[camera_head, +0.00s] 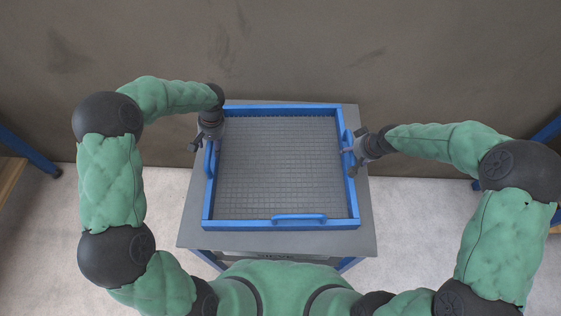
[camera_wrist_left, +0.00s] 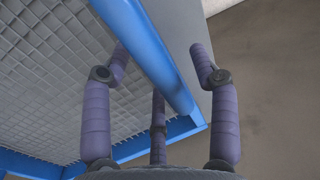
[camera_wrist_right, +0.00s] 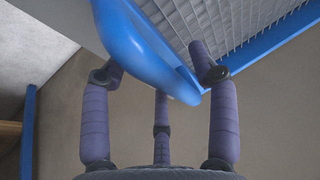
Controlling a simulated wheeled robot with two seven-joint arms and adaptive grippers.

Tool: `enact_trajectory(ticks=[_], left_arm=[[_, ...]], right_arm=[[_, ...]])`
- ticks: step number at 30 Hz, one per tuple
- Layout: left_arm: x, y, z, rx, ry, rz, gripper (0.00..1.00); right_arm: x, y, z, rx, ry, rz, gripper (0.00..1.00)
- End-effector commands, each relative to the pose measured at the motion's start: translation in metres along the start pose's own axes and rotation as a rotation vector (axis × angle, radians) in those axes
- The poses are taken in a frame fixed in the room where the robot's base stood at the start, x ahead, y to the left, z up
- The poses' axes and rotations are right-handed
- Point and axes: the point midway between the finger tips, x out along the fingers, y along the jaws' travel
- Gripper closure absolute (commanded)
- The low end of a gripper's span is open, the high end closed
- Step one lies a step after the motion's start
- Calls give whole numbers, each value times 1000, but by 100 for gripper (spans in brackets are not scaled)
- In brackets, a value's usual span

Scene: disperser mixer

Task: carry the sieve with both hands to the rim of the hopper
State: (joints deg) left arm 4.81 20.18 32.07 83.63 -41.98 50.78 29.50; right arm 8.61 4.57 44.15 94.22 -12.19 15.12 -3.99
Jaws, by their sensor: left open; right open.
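The sieve (camera_head: 240,224) has a square blue frame with a grey mesh and lies flat on a grey table. It has blue handles on its left side (camera_head: 209,158), right side (camera_head: 347,141) and front side (camera_head: 299,217). My left gripper (camera_head: 211,143) is open at the left handle; in the left wrist view a blue bar (camera_wrist_left: 150,50) runs between its spread fingers. My right gripper (camera_head: 352,149) is open at the right handle, which also passes between its fingers in the right wrist view (camera_wrist_right: 140,50). The hopper is not seen.
The grey table top (camera_head: 368,210) shows as a margin around the sieve. A brown-grey wall (camera_head: 300,50) stands close behind. Blue posts of other furniture show at the far left (camera_head: 28,150) and right edges. Pale floor lies at both sides.

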Motion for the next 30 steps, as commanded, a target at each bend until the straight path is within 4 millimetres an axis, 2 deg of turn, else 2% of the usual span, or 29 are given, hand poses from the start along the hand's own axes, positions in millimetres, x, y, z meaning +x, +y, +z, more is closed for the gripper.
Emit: enact_trajectory(ticks=[3,9,17,30], left_arm=[[0,0,0,0,0,0,43],[0,0,0,0,0,0,99],[0,0,0,0,0,0,100],[-11,-3,-2,-2,6,-1,100]], right_arm=[[0,0,0,0,0,0,43],[0,0,0,0,0,0,99],[0,0,0,-1,0,0,100],[-10,-1,-6,-1,8,1,100]])
